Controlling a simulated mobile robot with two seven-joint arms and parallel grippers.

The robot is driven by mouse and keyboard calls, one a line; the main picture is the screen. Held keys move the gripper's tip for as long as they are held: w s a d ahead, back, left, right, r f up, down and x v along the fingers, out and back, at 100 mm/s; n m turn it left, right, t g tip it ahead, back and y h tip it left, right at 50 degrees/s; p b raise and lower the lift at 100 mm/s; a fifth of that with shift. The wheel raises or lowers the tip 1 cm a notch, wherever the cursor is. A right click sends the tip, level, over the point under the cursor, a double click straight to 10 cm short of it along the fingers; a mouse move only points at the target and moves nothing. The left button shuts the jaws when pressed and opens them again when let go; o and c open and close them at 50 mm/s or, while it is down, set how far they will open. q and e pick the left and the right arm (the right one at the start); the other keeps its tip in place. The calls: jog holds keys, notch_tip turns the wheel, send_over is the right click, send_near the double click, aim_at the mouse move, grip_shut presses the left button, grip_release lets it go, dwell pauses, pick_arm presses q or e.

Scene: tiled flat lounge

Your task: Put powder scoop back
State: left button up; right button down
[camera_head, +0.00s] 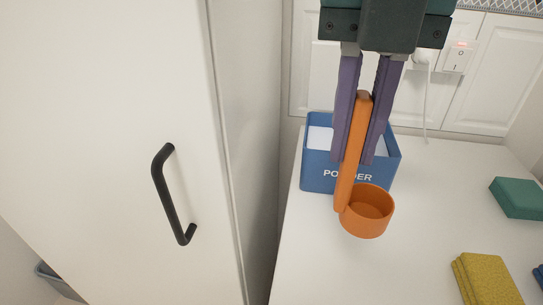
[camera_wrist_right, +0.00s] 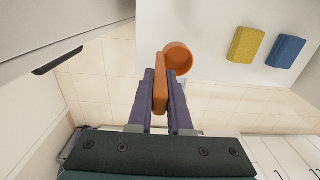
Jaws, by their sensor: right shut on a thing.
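My right gripper (camera_head: 354,161) comes down from the top of the head view, its purple fingers shut on the handle of the orange powder scoop (camera_head: 367,212). The scoop hangs with its handle up and its round cup at the bottom, cup opening facing up toward the camera. The scoop also shows in the right wrist view (camera_wrist_right: 177,57), between the fingers. The blue powder box (camera_head: 319,179), open at the top with white inside, stands on the white counter behind the scoop and fingers, which partly hide it and its lettering. My left gripper is not in view.
A tall white cabinet door with a black handle (camera_head: 164,195) stands left of the counter. On the white counter (camera_head: 330,270) lie a green sponge-like block (camera_head: 518,198) and a yellow one (camera_head: 486,280) at right. A blue block (camera_wrist_right: 286,50) shows too. A wall socket (camera_head: 459,56) with cord is behind.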

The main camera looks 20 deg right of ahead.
aim_at(339, 213)
notch_tip(339, 213, down, 10)
jog(key=shift+s+f+b, duration=0.1)
jog(key=shift+b, duration=0.35)
jog(key=shift+f+b, duration=0.3)
jog(key=shift+f, duration=2.05)
jog(key=shift+f, duration=0.15)
